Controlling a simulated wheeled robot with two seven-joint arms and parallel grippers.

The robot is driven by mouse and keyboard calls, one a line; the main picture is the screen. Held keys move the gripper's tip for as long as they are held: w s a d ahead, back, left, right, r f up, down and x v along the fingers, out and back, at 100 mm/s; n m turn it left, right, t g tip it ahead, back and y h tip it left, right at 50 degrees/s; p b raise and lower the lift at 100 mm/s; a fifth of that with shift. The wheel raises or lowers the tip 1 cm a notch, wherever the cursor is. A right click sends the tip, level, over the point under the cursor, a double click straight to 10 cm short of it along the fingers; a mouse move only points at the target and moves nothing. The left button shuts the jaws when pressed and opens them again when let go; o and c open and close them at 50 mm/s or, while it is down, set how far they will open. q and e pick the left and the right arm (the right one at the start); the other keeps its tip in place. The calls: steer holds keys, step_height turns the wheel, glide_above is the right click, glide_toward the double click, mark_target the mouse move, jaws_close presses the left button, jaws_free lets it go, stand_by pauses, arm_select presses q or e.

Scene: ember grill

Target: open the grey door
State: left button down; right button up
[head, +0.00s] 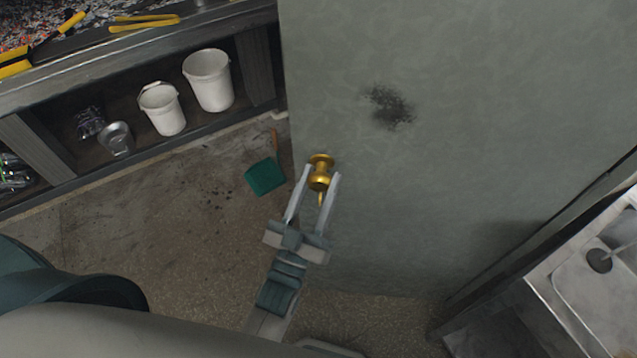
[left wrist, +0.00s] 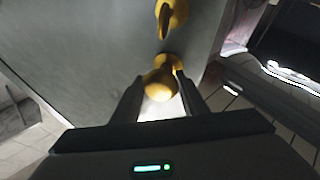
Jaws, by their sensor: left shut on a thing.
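The grey door (head: 430,190) is a large panel filling the middle and right of the head view, with a dark smudge on it. It also shows in the left wrist view (left wrist: 90,45). A brass-yellow knob (head: 320,172) sticks out near the door's left edge. My left gripper (head: 314,182) has its two fingers on either side of the knob and is shut on it. In the left wrist view the round knob (left wrist: 160,84) sits between the fingertips, with a second yellow fitting (left wrist: 172,16) above it. My right gripper is not in view.
A grill counter (head: 120,50) with yellow-handled tongs (head: 145,22) stands at the upper left. White buckets (head: 208,82) sit on its lower shelf. A green dustpan (head: 265,176) lies on the floor left of the door. A sink (head: 600,285) is at the lower right.

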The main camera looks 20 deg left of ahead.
arm_select(q)
steer(key=shift+a, duration=0.1)
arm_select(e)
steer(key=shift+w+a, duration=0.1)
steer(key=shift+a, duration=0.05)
arm_select(q)
steer(key=c, duration=1.1)
jaws_free()
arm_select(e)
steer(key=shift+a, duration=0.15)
arm_select(q)
steer(key=shift+s+f, duration=0.1)
steer(key=shift+s+f+b, duration=0.3)
steer(key=shift+s+b, duration=0.1)
steer(key=shift+s, duration=0.1)
steer(key=b+v, duration=0.6)
steer(key=v, duration=1)
steer(key=shift+s+a+r, duration=0.1)
steer(key=shift+r, duration=0.05)
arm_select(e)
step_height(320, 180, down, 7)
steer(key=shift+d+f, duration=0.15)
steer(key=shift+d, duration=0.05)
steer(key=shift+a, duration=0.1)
